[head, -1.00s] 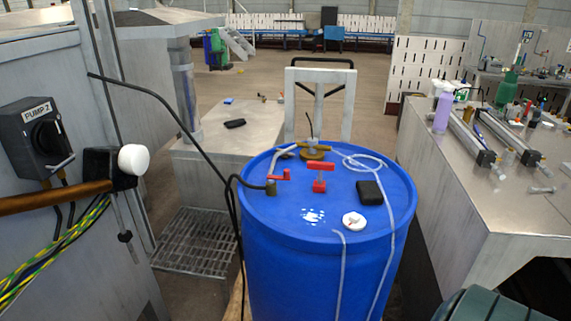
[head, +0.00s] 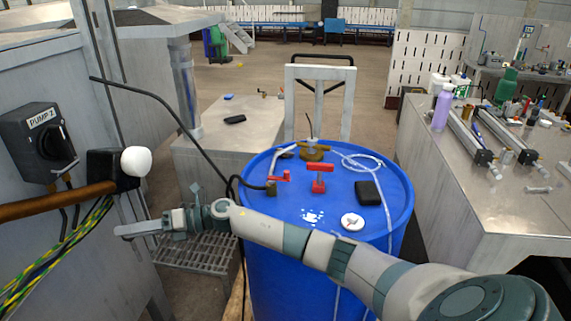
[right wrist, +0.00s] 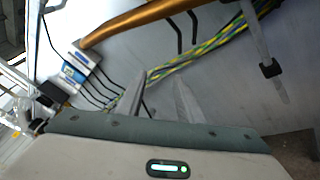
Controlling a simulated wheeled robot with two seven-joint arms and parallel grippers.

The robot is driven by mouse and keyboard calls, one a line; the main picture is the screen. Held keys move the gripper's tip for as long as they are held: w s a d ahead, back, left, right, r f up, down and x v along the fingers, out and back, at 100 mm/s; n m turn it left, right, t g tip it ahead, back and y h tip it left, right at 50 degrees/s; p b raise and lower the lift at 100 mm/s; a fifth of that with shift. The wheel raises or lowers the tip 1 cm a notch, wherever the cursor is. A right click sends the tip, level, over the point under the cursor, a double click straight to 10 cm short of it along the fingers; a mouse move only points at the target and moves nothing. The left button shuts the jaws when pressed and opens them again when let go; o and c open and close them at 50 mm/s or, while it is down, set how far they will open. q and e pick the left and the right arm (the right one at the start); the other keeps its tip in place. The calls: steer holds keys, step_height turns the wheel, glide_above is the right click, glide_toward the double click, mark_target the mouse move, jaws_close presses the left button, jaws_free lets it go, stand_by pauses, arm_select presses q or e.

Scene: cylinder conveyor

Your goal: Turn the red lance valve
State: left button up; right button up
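Two red valve pieces sit on the lid of the blue barrel (head: 262,262): a small red lever (head: 281,176) by the brass hose fitting at the left, and an upright red T-handle (head: 319,180) near the middle. I cannot tell by sight which is the lance valve. My right gripper (head: 124,231) reaches across in front of the barrel, left of and lower than both, touching neither. In the right wrist view its two fingers (right wrist: 160,92) stand apart with nothing between them. My left gripper is not in view.
A pump switch (head: 40,142) and a white knob (head: 136,161) are on the left cabinet. A black hose (head: 150,95) runs to the barrel. A black box (head: 368,193) and white cap (head: 352,222) lie on the lid. A cluttered metal bench (head: 480,205) stands right.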

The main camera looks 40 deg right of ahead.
steer(key=s+d+r+n+g+h, duration=0.3)
steer(key=d+r+h, duration=0.2)
steer(key=d, duration=0.9)
steer(key=s+d+r+n+g+h, duration=0.2)
steer(key=d+r+h, duration=0.3)
steer(key=d+r, duration=0.5)
steer(key=s+d+r+n+g+h, duration=0.3)
steer(key=d+r, duration=0.5)
steer(key=d, duration=1.1)
steer(key=shift+s+d+n+g+h+p, duration=0.25)
steer(key=shift+s+n+h+p, duration=0.2)
steer(key=shift+s+n+h, duration=0.55)
steer(key=shift+w+f, duration=0.1)
